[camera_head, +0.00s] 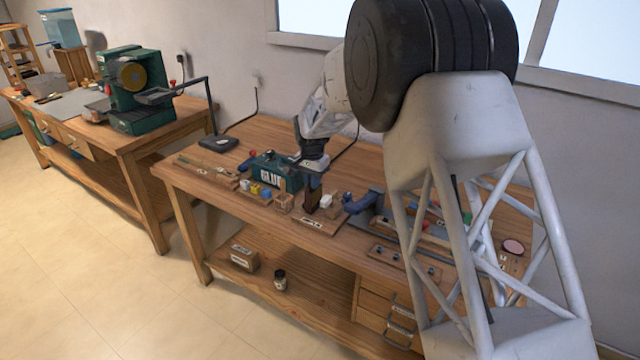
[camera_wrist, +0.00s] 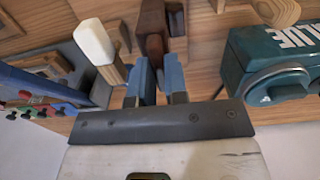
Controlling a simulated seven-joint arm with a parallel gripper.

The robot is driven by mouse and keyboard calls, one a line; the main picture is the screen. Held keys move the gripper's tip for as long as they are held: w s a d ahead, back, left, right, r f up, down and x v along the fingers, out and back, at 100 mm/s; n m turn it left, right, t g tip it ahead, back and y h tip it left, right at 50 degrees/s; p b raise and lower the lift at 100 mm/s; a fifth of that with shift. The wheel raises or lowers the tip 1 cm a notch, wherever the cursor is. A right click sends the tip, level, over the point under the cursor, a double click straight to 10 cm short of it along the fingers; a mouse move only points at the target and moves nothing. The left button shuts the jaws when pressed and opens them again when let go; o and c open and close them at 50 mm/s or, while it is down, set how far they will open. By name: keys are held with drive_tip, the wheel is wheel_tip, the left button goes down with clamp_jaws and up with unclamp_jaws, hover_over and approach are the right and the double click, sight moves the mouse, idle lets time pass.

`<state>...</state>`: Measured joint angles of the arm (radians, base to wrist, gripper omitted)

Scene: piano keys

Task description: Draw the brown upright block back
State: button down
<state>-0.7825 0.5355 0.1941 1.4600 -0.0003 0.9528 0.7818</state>
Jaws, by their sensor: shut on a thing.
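The brown upright block (camera_head: 312,199) stands on a small wooden board (camera_head: 318,221) near the front edge of the workbench. In the wrist view the dark brown block (camera_wrist: 153,32) reaches down between the blue fingers. My gripper (camera_head: 312,183) is over the block from above and shut on its upper part. The fingers show in the wrist view (camera_wrist: 158,88), one on each side of the block. The contact faces and the block's lower end are partly hidden.
A white-topped wooden piece (camera_wrist: 96,42) stands close beside the block. Small coloured blocks (camera_head: 260,191) and a blue tool (camera_head: 364,202) are nearby. Bare bench top (camera_head: 265,132) lies behind.

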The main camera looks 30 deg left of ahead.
drive_tip(key=shift+a+r, duration=0.1)
drive_tip(key=shift+a, duration=0.15)
drive_tip(key=c, duration=1.1)
unclamp_jaws()
drive_tip(key=shift+c, duration=0.2)
drive_tip(key=shift+r, duration=3.85)
